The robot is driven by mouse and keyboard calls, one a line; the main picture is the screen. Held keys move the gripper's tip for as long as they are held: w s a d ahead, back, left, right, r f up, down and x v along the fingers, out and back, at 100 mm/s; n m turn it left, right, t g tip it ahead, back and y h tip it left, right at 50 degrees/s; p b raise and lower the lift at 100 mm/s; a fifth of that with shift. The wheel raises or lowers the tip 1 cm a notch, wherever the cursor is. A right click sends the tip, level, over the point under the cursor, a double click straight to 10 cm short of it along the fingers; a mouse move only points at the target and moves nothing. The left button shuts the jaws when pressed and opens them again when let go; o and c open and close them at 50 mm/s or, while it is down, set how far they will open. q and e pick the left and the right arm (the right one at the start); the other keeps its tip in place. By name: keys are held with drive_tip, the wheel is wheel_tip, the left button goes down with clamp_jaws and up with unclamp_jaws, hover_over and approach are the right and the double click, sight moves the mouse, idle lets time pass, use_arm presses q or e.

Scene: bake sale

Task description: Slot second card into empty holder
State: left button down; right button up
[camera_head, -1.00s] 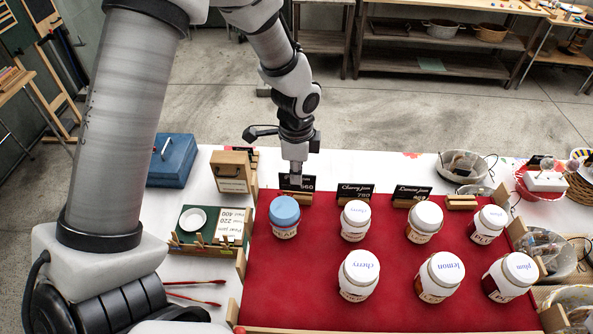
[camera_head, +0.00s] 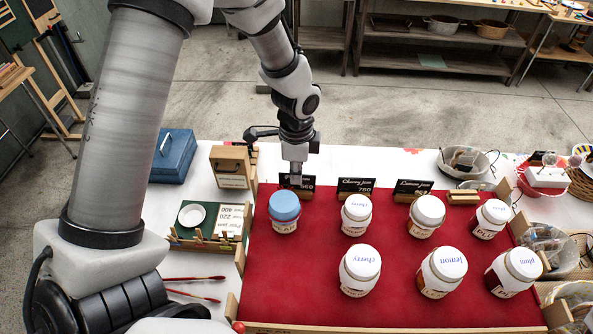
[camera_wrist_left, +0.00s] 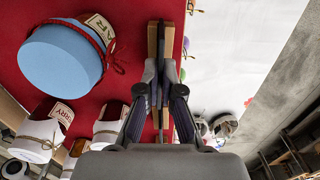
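My left gripper (camera_head: 296,178) points down at the black price card (camera_head: 306,182) in the wooden holder behind the blue-lidded pear jar (camera_head: 284,212). In the left wrist view, its fingers (camera_wrist_left: 159,95) are close together on the card's thin edge, and the card stands between the holder's wooden strips (camera_wrist_left: 152,42). The gripper hides part of the card's face. A cherry jam card (camera_head: 355,186) and a lemon jam card (camera_head: 412,187) stand in holders to the right. The rightmost wooden holder (camera_head: 462,198) has no card. My right gripper is not in view.
Several white-lidded jars stand on the red cloth (camera_head: 310,285) in front of the holders. A wooden box (camera_head: 231,166), a blue box (camera_head: 175,156) and a green board (camera_head: 212,222) are at left. A wire basket (camera_head: 467,162) stands behind the empty holder.

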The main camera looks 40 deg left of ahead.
use_arm(q)
drive_tip(key=shift+f, duration=0.2)
drive_tip(key=c, duration=1.8)
unclamp_jaws()
drive_tip(key=o, duration=0.6)
drive_tip(key=shift+c, duration=0.2)
wheel_tip(320, 180, up, 12)
